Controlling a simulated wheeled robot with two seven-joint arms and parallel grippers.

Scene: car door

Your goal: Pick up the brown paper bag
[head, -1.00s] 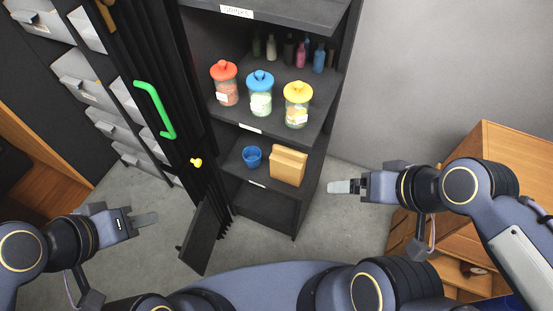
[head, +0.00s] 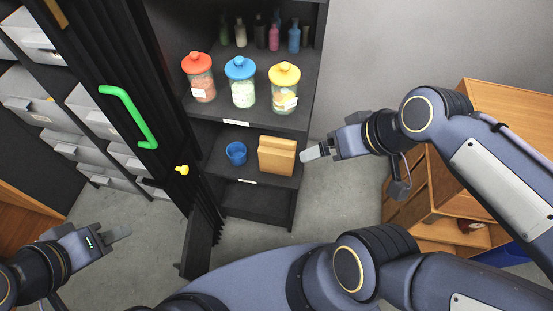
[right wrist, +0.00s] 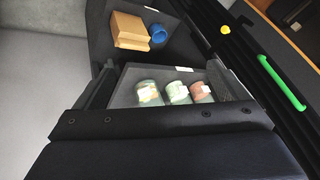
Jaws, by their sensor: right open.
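The brown paper bag (head: 276,156) stands upright on a lower shelf of the dark cabinet in the head view. It also shows in the right wrist view (right wrist: 130,31), near the top. My right gripper (head: 309,154) is open and empty, just right of the bag, with its fingertips pointing left towards it. A small gap seems to separate them. My left gripper (head: 124,233) is at the lower left, far from the bag and holding nothing visible. Its fingers overlap from this side, so its opening cannot be told.
A blue cup (head: 236,153) stands left of the bag. Jars with red (head: 198,76), blue (head: 241,81) and yellow (head: 284,87) lids stand on the shelf above. The open black door with a green handle (head: 130,117) is at left. A wooden cabinet (head: 490,120) stands right.

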